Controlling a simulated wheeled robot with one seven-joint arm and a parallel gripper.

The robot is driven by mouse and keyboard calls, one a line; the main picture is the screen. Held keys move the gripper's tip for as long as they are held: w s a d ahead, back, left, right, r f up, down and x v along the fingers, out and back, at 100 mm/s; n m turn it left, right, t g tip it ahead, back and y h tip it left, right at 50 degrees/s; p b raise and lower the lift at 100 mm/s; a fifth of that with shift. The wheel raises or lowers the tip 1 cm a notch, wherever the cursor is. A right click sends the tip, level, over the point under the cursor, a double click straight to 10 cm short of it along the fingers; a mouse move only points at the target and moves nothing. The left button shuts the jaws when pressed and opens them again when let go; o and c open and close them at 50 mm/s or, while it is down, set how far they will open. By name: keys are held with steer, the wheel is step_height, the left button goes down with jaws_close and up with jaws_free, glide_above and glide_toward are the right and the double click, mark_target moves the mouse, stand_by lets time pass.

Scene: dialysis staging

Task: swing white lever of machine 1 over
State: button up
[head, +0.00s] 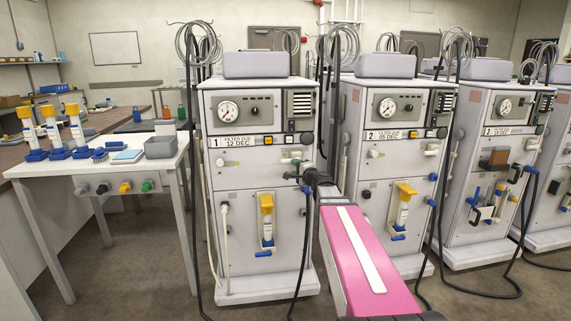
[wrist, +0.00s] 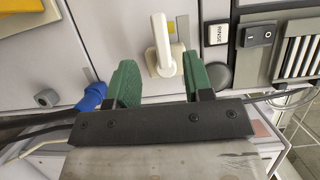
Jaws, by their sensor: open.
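Machine 1 (head: 228,170) stands left of centre in the head view, with a "1 FILTER DUE 12 DEC" label. Its white lever (head: 293,157) sits on the front panel below the label's right end. In the wrist view the white lever (wrist: 161,45) has a round hub and a straight handle pointing up in the picture, which lies across the panel. My gripper (head: 297,169) is at the panel by the lever. In the wrist view my gripper (wrist: 159,62) is open, its green fingers on either side of the lever's base with gaps showing.
A blue connector (wrist: 92,96) with a dark hose is close beside the left finger. A RINSE button (wrist: 216,34) and a black switch (wrist: 258,35) are to the right. Machine 2 (head: 385,170) stands right of my arm. A white table (head: 110,163) stands left.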

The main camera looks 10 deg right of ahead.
mark_target(286, 162)
steer(key=x, duration=0.8)
steer(key=shift+w+a, duration=0.2)
steer(key=shift+w, duration=0.15)
jaws_close()
